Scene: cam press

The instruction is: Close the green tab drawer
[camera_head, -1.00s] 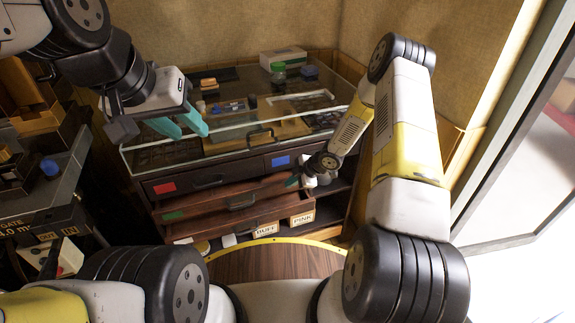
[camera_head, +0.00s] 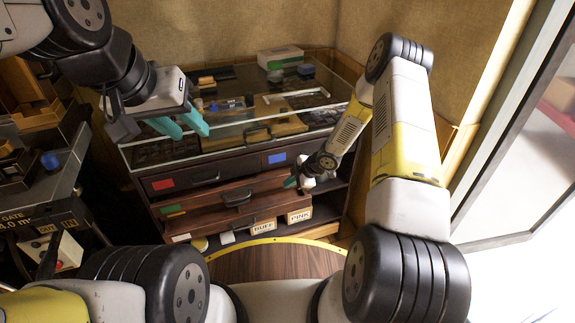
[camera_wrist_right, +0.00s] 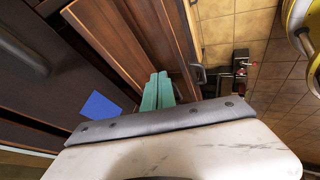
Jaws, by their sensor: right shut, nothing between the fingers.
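The green tab drawer (camera_head: 205,207) is a brown wooden front with a green tab (camera_head: 174,210) at its left end and a dark handle (camera_head: 238,197). It sits below the dark row with red and blue tabs. I cannot tell how far it stands out. My right gripper (camera_head: 291,183) is at the drawer's right end. In the right wrist view its teal fingers (camera_wrist_right: 158,90) are shut and empty, tips against or very near a brown wooden front (camera_wrist_right: 120,35). My left gripper (camera_head: 188,124) is raised near the glass top's left side, with its teal fingers apart.
A red tab (camera_head: 162,184) and a blue tab (camera_head: 277,158) mark the upper dark drawers. Another brown drawer (camera_head: 205,228) lies below. BUFF (camera_head: 262,227) and PINK (camera_head: 300,215) boxes stand beneath. The glass-topped case (camera_head: 240,135) rises above. A dark counter (camera_head: 65,185) stands left.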

